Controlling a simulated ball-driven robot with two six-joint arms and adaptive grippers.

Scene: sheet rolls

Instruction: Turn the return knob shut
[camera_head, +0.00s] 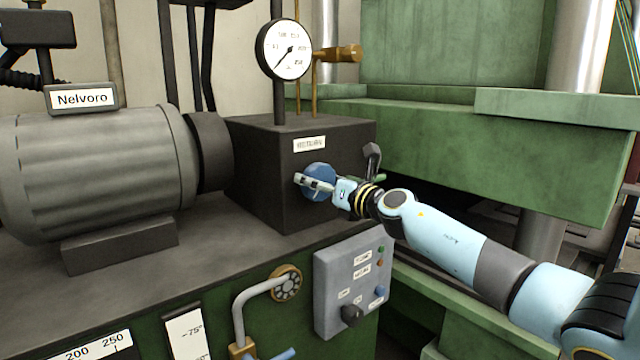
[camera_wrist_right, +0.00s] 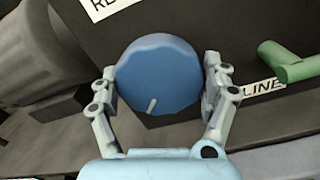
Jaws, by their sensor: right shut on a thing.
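The return knob is a round blue knob (camera_head: 319,182) on the front of a dark block (camera_head: 262,185), below a label (camera_head: 309,143) that seems to read "RETURN". In the right wrist view the blue knob (camera_wrist_right: 158,76) fills the middle, with a short pale pointer mark at its lower edge. My right gripper (camera_head: 314,183) reaches in from the right and is shut on the knob. In the right wrist view its fingers (camera_wrist_right: 160,85) sit on the knob's left and right sides. My left gripper is not in view.
A green lever (camera_wrist_right: 287,65) beside a "LINE" label is right of the knob in the wrist view. A gauge (camera_head: 285,49) stands above the block. A grey motor (camera_head: 95,170) is at left. A grey control box (camera_head: 353,280) is below. Green press parts (camera_head: 500,150) are at right.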

